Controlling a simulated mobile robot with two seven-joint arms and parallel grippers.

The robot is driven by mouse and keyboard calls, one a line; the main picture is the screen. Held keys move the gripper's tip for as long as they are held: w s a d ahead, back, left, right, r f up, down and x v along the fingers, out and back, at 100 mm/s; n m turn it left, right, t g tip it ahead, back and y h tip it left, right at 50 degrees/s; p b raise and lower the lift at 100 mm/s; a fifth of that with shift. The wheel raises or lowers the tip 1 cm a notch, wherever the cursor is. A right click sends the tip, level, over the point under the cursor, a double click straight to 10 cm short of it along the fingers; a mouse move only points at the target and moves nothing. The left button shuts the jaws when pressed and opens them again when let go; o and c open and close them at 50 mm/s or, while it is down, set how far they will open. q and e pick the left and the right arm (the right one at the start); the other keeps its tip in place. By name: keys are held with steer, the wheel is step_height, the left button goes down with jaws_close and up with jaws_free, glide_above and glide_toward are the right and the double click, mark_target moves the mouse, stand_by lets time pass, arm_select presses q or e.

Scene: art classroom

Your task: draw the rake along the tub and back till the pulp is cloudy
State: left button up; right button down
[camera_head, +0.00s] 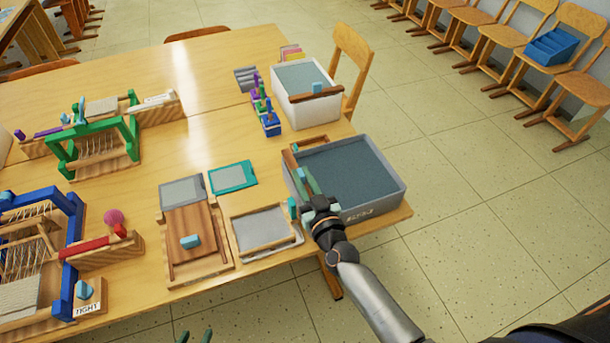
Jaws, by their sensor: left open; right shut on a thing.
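The grey tub (393,200) stands at the table's right edge, filled with blue-grey pulp (355,168) whose surface looks fairly even. The rake (294,164), a wooden bar with a pale green part, lies along the tub's left end. My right gripper (312,203) is shut on the rake at the tub's near left corner and hides part of it. My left gripper (193,337) shows only its fingertips at the bottom edge, apart and empty, away from the tub.
A white tub (310,110) with a wooden bar across it stands behind. Left of the grey tub lie a framed screen (262,230), a wooden board (193,238) and a teal-framed screen (232,177). Small looms (95,145) stand further left. Floor right of the table is clear.

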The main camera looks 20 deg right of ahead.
steer(key=shift+a, duration=0.3)
steer(key=c, duration=0.8)
jaws_free()
steer(key=shift+c, duration=0.2)
steer(key=shift+s+d, duration=0.1)
steer(key=shift+s, duration=0.2)
steer(key=s+p, duration=0.4)
steer(key=s, duration=0.8)
steer(key=shift+d, duration=0.45)
steer(key=shift+f, duration=0.1)
